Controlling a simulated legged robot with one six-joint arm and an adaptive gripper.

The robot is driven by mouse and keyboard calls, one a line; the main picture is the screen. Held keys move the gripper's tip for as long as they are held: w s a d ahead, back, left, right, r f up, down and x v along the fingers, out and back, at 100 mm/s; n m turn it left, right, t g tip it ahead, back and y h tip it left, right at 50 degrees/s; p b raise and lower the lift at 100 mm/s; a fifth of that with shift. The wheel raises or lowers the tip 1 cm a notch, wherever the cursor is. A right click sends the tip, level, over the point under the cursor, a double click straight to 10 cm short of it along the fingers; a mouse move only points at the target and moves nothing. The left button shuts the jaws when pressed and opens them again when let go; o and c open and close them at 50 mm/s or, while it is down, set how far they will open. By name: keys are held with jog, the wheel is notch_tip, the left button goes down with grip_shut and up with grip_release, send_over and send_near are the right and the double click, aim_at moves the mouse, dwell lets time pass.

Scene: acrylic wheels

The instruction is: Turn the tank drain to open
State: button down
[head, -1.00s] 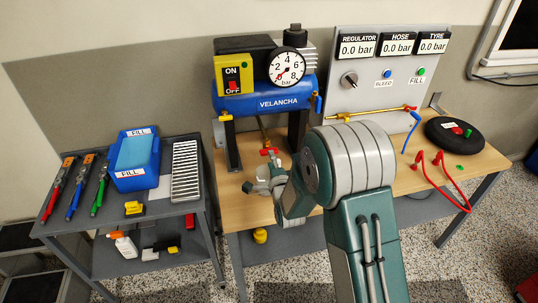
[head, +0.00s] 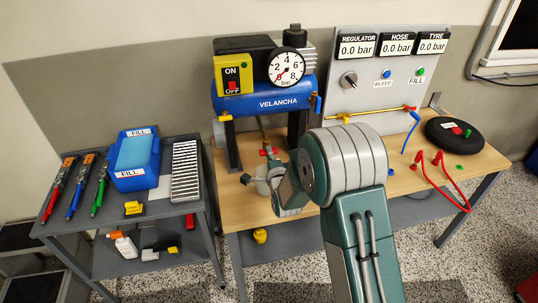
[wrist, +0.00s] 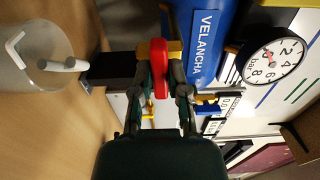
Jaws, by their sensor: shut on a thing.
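The tank drain is a red handle (wrist: 159,69) on a brass fitting (wrist: 175,50) under the blue tank (head: 262,101). In the head view the red handle (head: 268,152) shows small below the tank, at the end of the brass pipe (head: 262,130), partly covered by my gripper. My gripper (wrist: 163,77) is shut on the red handle, one finger on each side of it. In the head view my gripper (head: 259,173) is low under the tank, just above the wooden bench. The handle's exact angle is hard to read.
The tank's black legs (head: 232,146) stand beside the drain. The round gauge (head: 288,67) sits above it. A grey cart (head: 158,212) with tools and a blue bin stands left. A black tyre (head: 455,135) and red hose lie on the bench (head: 400,182) at right.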

jog(key=n, duration=0.4)
jog(key=shift+f, duration=0.25)
jog(key=shift+s+n, duration=0.1)
jog(key=shift+n, duration=0.3)
jog(key=n, duration=0.4)
jog(key=shift+f, duration=0.15)
jog(key=n, duration=0.4)
jog(key=shift+d+n, duration=0.1)
jog(key=shift+n, duration=0.3)
